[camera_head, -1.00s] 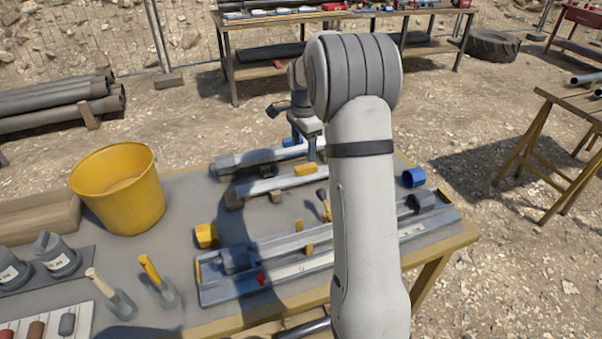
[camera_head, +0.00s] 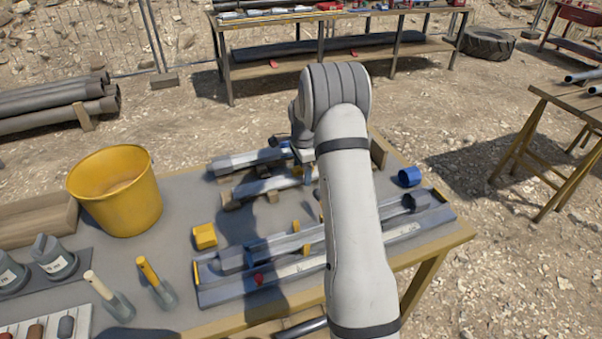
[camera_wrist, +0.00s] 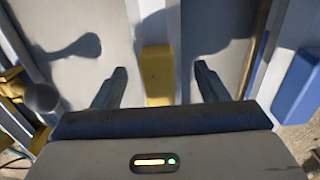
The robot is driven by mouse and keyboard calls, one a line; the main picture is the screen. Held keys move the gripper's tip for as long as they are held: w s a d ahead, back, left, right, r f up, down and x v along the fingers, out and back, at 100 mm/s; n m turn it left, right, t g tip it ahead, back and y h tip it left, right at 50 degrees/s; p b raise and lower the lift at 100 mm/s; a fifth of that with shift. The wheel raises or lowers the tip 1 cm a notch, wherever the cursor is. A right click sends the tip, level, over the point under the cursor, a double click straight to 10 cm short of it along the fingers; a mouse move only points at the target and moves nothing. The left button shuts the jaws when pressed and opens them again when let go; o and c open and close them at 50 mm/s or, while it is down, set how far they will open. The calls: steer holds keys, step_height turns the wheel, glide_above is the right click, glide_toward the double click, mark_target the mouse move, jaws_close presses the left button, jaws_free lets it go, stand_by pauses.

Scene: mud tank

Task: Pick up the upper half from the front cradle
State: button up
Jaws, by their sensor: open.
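In the head view, the upper half (camera_head: 262,186) is a long pale grey piece lying across the front cradle (camera_head: 231,202). My arm hides its right end. In the wrist view, a yellow block (camera_wrist: 157,78) on a pale blue-grey strip lies between the fingers of my gripper (camera_wrist: 159,67). The fingers are open, one on each side of the block, with a gap on both sides. I cannot tell the height of the fingertips over it. In the head view, the fingertips are hidden behind my arm.
Another long grey piece (camera_head: 250,158) lies behind. A long grey tray (camera_head: 225,292) lies in front. A yellow block (camera_head: 204,236), a blue cylinder (camera_head: 409,177) and a yellow bucket (camera_head: 118,190) stand on the table. Trowels (camera_head: 157,282) lie at the front left.

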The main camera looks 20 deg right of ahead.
steer(key=c, duration=1.4)
